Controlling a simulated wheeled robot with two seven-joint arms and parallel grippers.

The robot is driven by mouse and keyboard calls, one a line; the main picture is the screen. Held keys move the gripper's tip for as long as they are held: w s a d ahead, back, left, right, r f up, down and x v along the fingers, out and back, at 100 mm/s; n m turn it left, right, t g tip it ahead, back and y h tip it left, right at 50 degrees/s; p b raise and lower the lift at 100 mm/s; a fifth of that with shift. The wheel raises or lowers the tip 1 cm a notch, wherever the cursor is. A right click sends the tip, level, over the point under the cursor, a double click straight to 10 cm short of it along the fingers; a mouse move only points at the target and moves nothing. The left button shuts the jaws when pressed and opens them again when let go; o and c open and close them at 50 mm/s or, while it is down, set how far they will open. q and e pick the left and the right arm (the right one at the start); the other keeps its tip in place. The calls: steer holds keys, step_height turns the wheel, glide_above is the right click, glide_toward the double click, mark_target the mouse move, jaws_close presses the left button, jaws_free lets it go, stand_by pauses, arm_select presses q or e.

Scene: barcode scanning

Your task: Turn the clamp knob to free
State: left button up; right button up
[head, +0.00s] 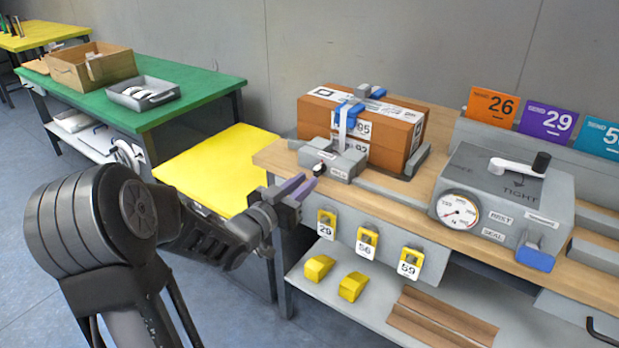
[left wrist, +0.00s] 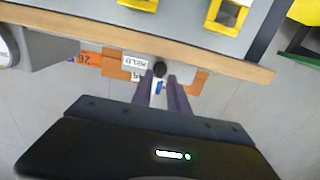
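The clamp block (head: 338,160) is grey and stands at the front of the wooden bench, before a strapped cardboard box (head: 400,125). Its small black knob (head: 319,169) sits beside a label reading HELD. My left gripper (head: 303,188) points at the clamp from the front left, its two purple fingers just short of the knob. In the left wrist view the fingers (left wrist: 160,82) stand apart, and the black knob (left wrist: 160,68) shows at their tips beside the HELD label (left wrist: 135,63). Contact cannot be told. My right gripper is not in view.
Yellow numbered tags (head: 367,242) hang on the bench front. A yellow table (head: 215,165) is at the left; a green table (head: 190,90) stands behind it.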

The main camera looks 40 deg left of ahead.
arm_select(q)
steer(key=s, duration=0.4)
steer(key=shift+s, duration=0.3)
